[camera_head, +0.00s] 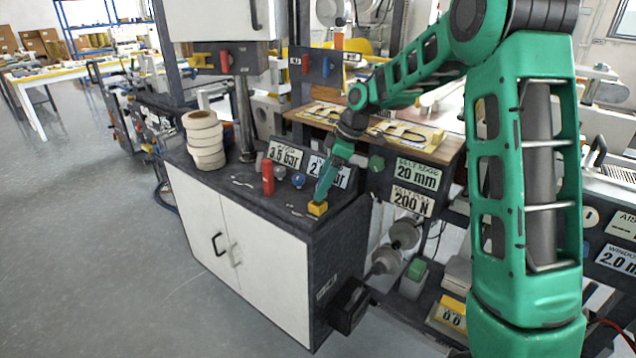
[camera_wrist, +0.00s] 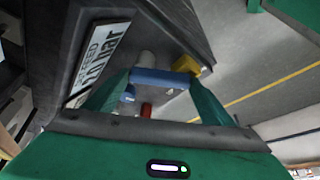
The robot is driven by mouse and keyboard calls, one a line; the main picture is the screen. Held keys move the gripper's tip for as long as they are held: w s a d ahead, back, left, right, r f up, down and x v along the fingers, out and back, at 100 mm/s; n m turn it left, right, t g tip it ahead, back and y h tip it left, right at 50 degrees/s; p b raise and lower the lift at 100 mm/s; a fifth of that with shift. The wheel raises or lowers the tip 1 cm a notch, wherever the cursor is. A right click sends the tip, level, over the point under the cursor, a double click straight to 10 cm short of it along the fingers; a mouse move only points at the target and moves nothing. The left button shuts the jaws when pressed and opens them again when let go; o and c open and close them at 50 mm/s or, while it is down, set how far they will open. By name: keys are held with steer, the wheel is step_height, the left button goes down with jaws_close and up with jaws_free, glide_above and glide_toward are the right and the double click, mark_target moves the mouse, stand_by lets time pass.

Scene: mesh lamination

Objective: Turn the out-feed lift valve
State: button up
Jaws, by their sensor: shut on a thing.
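In the wrist view a blue bar-shaped handle (camera_wrist: 160,78) spans the space between the two green fingers of my gripper (camera_wrist: 160,82), which is shut on it. I take it for the valve's handle; its mount is largely hidden. In the head view my gripper (camera_head: 321,193) reaches down to the right part of the dark cabinet top (camera_head: 235,182). It hides the held handle there. A yellow block (camera_head: 317,208) shows right at its tip, and also just beyond the handle in the wrist view (camera_wrist: 188,64). A bar label plate (camera_wrist: 98,60) stands beside the handle.
A red lever (camera_head: 267,178) and a blue knob (camera_head: 298,180) stand left of my gripper, in front of the 3.5 bar plate (camera_head: 285,154). A stack of cream rolls (camera_head: 205,140) stands further left. The floor (camera_head: 110,260) left of the cabinet is clear.

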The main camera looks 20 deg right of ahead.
steer(key=shift+d+n, duration=0.1)
steer(key=shift+n, duration=0.8)
steer(key=shift+g, duration=0.3)
steer(key=o, duration=1.5)
steer(key=shift+d, duration=0.1)
steer(key=shift+d+r, duration=0.2)
steer(key=shift+r, duration=0.3)
steer(key=v, duration=0.9)
steer(key=shift+d+r, duration=0.2)
steer(key=shift+r, duration=0.1)
